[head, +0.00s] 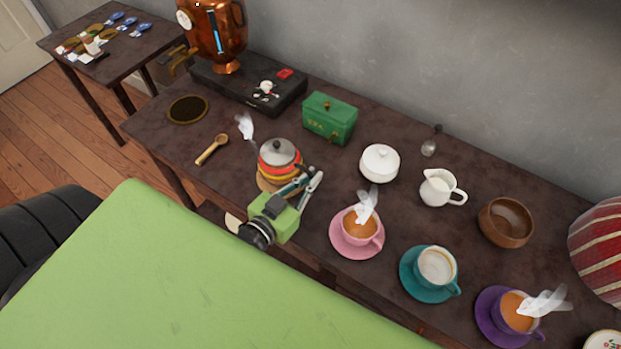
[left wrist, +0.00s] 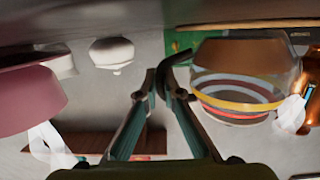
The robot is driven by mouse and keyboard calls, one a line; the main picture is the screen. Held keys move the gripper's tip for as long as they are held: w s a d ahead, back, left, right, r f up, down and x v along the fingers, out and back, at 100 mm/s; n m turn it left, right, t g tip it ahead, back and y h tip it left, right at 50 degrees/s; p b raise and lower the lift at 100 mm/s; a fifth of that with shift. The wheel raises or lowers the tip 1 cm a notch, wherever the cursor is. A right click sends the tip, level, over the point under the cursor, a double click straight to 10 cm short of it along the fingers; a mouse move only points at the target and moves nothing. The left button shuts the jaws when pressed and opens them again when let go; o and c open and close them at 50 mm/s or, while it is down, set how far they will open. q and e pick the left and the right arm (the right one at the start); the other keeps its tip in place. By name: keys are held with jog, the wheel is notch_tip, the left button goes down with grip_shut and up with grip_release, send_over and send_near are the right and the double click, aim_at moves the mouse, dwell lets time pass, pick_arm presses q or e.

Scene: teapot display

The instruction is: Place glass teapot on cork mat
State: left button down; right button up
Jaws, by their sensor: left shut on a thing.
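The glass teapot (head: 279,160) has coloured stripes, a grey lid and a steaming spout on its left. It stands upright at the front of the dark table. A tan round mat, likely the cork mat (head: 264,186), shows as a rim under it; I cannot tell whether the teapot's base touches it. My left gripper (head: 304,183) is shut on the teapot's dark handle, from the front right. In the upside-down left wrist view, the handle lies between the fingertips (left wrist: 166,82) and the teapot (left wrist: 240,85) is right of them. My right gripper is not in view.
A wooden spoon (head: 211,150) and a dark round disc (head: 188,110) lie to the left. A green box (head: 330,118) and a white sugar bowl (head: 380,162) stand behind. A pink cup (head: 358,226) sits close on the right. A copper urn (head: 215,35) stands at the back.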

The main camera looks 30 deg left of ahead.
pick_arm(q)
jog(key=shift+w, duration=0.1)
jog(key=shift+f, duration=0.1)
jog(key=c, duration=2.2)
grip_release()
jog(key=shift+f, duration=0.1)
jog(key=s, duration=0.4)
jog(key=s+r, duration=0.1)
jog(key=s, duration=0.3)
jog(key=s+a+r+b, duration=0.1)
jog(key=s, duration=0.3)
jog(key=shift+r, duration=0.1)
